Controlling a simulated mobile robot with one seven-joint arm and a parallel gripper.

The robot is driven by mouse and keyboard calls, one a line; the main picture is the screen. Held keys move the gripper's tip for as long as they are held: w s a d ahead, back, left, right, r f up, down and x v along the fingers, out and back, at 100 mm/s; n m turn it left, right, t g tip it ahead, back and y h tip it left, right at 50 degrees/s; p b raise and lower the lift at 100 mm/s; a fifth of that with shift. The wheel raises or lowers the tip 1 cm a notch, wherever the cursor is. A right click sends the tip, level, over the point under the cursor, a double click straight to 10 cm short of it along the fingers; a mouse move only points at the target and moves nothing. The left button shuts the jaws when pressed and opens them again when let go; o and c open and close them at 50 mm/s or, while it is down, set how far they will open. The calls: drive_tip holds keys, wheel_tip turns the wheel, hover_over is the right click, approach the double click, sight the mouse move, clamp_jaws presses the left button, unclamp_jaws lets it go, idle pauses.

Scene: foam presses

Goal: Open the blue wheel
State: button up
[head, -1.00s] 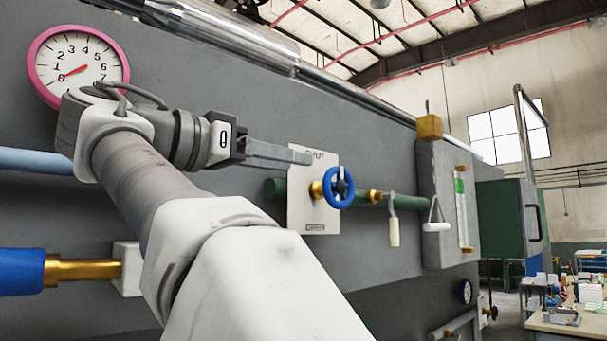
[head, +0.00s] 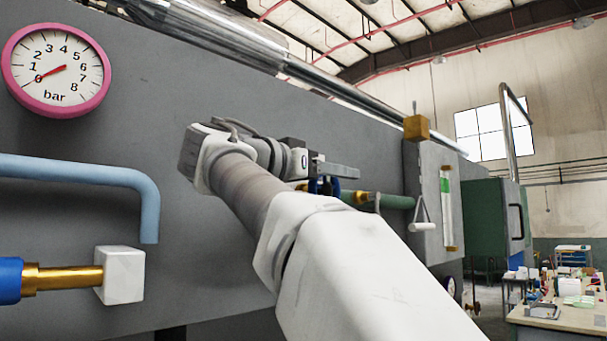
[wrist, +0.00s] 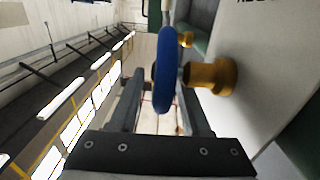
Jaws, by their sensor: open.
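The blue wheel (wrist: 165,65) shows edge-on in the wrist view, with its rim reaching into the gap between the fingers of my gripper (wrist: 160,88). The fingers are apart, one on each side of the rim; I cannot tell whether either touches it. A brass stem (wrist: 212,76) joins the wheel to the grey panel at right. In the head view my gripper (head: 338,170) is in front of the wheel, and only a little of the wheel's blue rim (head: 325,186) shows. The rest of it is hidden by my gripper and arm.
A green pipe (head: 395,201) runs right from the wheel, with a white-handled lever (head: 421,225) near it. A pink-rimmed gauge (head: 57,69) reads about 0 bar at upper left. A light blue pipe (head: 90,171) and white block (head: 120,275) stick out at left.

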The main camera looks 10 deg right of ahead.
clamp_jaws()
